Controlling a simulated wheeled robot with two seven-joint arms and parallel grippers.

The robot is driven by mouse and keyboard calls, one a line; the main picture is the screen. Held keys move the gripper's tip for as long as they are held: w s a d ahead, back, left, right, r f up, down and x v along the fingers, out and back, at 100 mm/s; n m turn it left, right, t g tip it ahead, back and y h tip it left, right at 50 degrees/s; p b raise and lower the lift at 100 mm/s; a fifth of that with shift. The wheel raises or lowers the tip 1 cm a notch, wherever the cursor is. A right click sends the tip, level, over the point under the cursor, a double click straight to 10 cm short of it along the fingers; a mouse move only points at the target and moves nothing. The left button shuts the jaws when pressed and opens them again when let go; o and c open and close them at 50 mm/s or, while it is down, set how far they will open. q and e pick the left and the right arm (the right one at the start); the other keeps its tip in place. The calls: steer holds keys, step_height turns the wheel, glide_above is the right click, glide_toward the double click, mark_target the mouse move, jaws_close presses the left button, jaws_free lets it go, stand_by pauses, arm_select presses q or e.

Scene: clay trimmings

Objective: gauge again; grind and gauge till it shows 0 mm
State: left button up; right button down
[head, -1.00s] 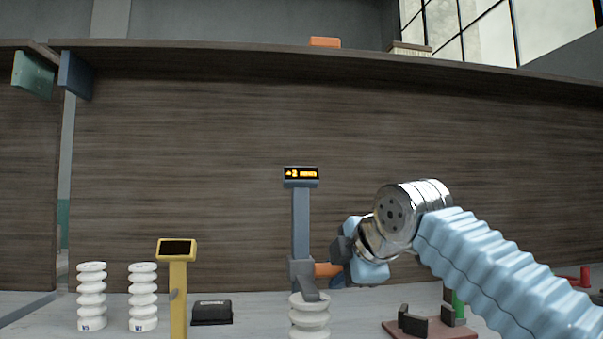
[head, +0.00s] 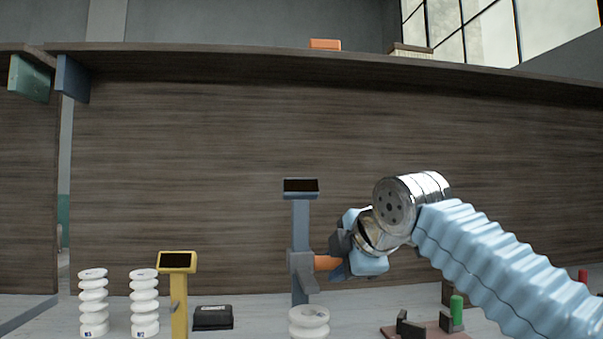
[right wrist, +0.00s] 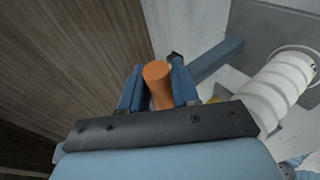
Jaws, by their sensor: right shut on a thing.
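My right gripper (head: 343,258) is shut on the orange handle (head: 325,262) of a blue-grey gauge (head: 301,225). In the right wrist view the handle (right wrist: 158,84) sits between two blue fingers. The gauge stands upright; its display (head: 300,186) is dark, with no reading. Its grey jaw (head: 302,268) is just above and behind a white ribbed piece (head: 309,322), which the lower picture edge cuts off. I cannot tell whether they touch. The ribbed piece also shows in the right wrist view (right wrist: 272,92). My left gripper is not in view.
Two white ribbed pieces (head: 93,302) (head: 144,303) stand at left, beside a yellow post (head: 178,300) with a dark display. A black box (head: 212,317) lies near it. A reddish base (head: 445,330) with black blocks and a green cylinder (head: 457,309) is at right.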

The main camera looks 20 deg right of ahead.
steer(key=shift+r+p, duration=1.65)
steer(key=shift+r, duration=0.3)
steer(key=shift+r+p, duration=0.55)
steer(key=shift+r, duration=0.45)
steer(key=shift+c, duration=0.4)
jaws_free()
steer(key=v, duration=0.8)
steer(key=shift+f, duration=0.1)
